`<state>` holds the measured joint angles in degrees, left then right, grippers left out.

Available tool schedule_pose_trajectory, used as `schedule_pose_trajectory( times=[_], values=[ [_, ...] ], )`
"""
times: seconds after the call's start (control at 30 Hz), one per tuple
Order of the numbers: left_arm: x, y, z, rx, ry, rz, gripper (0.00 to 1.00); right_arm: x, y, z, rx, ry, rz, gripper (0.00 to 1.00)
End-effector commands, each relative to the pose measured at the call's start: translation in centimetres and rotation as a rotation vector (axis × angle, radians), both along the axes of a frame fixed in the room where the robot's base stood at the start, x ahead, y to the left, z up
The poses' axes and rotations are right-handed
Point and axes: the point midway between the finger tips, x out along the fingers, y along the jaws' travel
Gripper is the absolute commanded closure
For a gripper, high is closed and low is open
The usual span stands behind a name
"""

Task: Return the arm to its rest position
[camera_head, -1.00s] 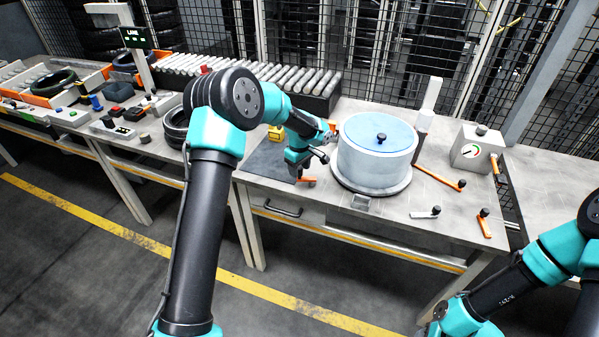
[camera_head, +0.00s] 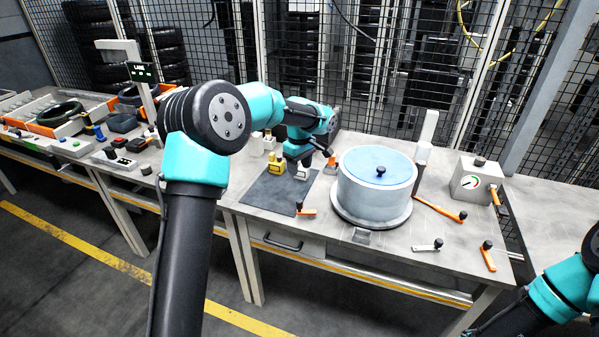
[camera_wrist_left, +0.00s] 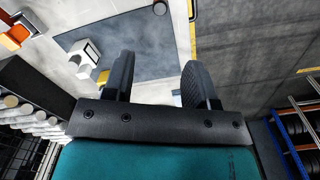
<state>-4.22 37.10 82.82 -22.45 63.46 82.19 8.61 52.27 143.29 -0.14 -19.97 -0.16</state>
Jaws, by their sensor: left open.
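My left arm comes in from the left, bends at a large elbow joint and reaches over the back of the workbench (camera_head: 390,235). Its gripper (camera_head: 322,150) is just left of the white drum with a blue lid (camera_head: 376,190), apart from it, and partly hidden by its own wrist. In the left wrist view the two dark fingers (camera_wrist_left: 160,78) are spread apart with nothing between them. The dark mat (camera_wrist_left: 150,45) and a white block (camera_wrist_left: 83,58) show beyond them. Only part of my right arm shows at the lower right; its gripper is out of view.
An orange-handled tool (camera_head: 305,210) lies at the mat's front edge. Yellow (camera_head: 275,163) and white fittings stand at its back. Orange levers and a gauge box (camera_head: 478,181) are at right. Wire fencing stands behind the bench. The bench front is mostly clear.

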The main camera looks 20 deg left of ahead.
Motion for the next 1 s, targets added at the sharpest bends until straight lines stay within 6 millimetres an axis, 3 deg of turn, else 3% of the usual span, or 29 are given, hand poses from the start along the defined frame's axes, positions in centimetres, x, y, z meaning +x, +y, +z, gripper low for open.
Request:
schedule_pose_trajectory(
  times=[0.43, 0.57, 0.67, 0.77, 1.0],
  values=[
    [0.0, 0.0, -0.1, -0.001, 0.0, -0.002, 0.48, 0.0, 0.0, 0.0, 0.0, 0.0, 0.0, 0.57],
    [-0.3, -0.4, -1.7, -0.015, 0.004, -0.037, 0.48, 0.0, 0.0, 0.0, 0.0, 0.0, 0.0, 0.57],
    [-1.0, -1.1, -4.8, -0.045, 0.006, -0.108, 0.48, 0.0, 0.0, 0.0, 0.0, 0.0, 0.0, 0.57],
    [-2.5, -2.2, -9.2, -0.094, 0.0, -0.213, 0.48, 0.0, 0.0, 0.0, 0.0, 0.0, 0.0, 0.57],
    [-9.2, -5.1, -20.9, -0.227, -0.049, -0.49, 0.48, 0.0, 0.0, 0.0, 0.0, 0.0, 0.0, 0.57]
  ],
)
